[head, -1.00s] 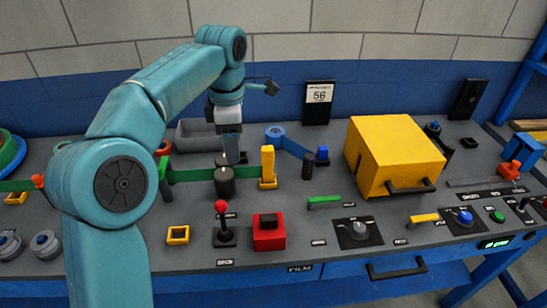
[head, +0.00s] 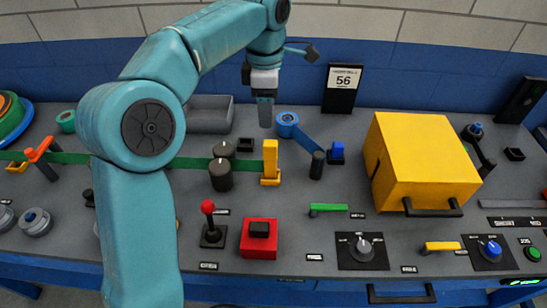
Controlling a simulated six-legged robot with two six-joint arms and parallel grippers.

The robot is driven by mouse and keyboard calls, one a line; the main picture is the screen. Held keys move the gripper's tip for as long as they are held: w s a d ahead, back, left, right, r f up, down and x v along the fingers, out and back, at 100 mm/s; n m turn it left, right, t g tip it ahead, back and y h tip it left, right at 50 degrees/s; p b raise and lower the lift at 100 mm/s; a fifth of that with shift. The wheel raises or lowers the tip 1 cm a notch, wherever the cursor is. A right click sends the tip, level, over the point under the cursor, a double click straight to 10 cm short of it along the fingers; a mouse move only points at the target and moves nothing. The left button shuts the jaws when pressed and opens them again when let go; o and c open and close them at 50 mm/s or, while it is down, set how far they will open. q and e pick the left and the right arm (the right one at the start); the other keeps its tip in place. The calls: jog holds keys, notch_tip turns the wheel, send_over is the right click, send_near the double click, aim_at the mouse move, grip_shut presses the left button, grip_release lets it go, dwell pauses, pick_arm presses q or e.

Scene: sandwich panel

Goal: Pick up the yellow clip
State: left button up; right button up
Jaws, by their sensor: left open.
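The yellow clip (head: 270,160) stands upright on the grey bench, left of the picture's middle, at the right end of a green strip (head: 195,163). My left gripper (head: 265,118) hangs pointing down, above and behind the clip in the picture, and appears apart from it. Its jaws look narrow from this angle, and nothing shows between them. The right gripper is out of view.
Two dark rollers (head: 221,175) stand just left of the clip. A red-knobbed lever (head: 209,207) and red box (head: 259,238) are in front. A large yellow box (head: 425,160) stands right.

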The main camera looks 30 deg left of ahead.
pick_arm(q)
jog(key=b, duration=0.1)
send_over(271, 152)
jog(key=w+a, duration=0.1)
notch_tip(271, 152, down, 7)
jog(key=shift+w+a+f, duration=0.15)
jog(key=shift+s+f, duration=0.25)
jog(key=shift+f, duration=0.25)
jog(key=shift+s+f, duration=0.25)
jog(key=shift+f, duration=0.25)
jog(key=shift+s+a+f, duration=0.1)
jog(key=shift+s+f, duration=0.15)
jog(key=shift+w+f, duration=0.2)
jog(key=shift+f, duration=0.1)
jog(key=f, duration=0.4)
jog(key=shift+w+d, duration=0.3)
jog(key=shift+w, duration=0.1)
jog(key=shift+s+a+f, duration=0.1)
jog(key=shift+a+f, duration=0.05)
jog(key=shift+f, duration=0.3)
jog(key=shift+w+f, duration=0.15)
jog(key=shift+w, duration=0.1)
jog(key=shift+s, duration=0.25)
grip_shut()
jog(key=shift+w, duration=0.2)
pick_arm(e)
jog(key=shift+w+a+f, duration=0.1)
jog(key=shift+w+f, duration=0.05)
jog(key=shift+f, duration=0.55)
